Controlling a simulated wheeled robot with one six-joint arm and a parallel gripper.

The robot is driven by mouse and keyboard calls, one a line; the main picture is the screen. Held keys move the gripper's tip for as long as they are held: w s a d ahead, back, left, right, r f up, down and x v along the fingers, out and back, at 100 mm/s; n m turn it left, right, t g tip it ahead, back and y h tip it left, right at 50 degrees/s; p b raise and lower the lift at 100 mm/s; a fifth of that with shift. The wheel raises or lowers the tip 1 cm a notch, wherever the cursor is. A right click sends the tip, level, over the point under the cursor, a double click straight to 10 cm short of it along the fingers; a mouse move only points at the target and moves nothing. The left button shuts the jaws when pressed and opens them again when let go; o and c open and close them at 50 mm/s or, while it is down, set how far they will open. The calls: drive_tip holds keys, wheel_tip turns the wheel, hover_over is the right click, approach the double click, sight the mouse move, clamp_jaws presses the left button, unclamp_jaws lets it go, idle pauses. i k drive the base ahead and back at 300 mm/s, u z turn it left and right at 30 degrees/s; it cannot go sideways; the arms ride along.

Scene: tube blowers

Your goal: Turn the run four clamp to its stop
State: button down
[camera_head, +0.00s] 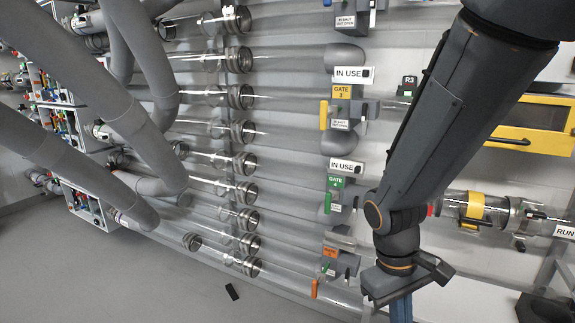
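A clear horizontal tube (450,203) on the right has a yellow band (475,207) around it. To the right of the band is a dark clamp-like fitting with a small black lever (536,215). Beside it is a white sign reading "RUN" (565,232), cut off by the right edge, so its number does not show. I cannot confirm that this fitting is the run four clamp. My gripper (402,285) is at the bottom, left of and below this fitting, apart from it. Its fingertips are not clearly visible, so I cannot tell its opening.
Gate 3 (343,92) and the green gate 4 (335,182) are left of my arm, each with an "IN USE" sign. Several clear tubes with metal collars (240,96) run along the wall. A yellow-framed box (545,143) is above the tube.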

sight(533, 212)
drive_tip(key=z, duration=1.3)
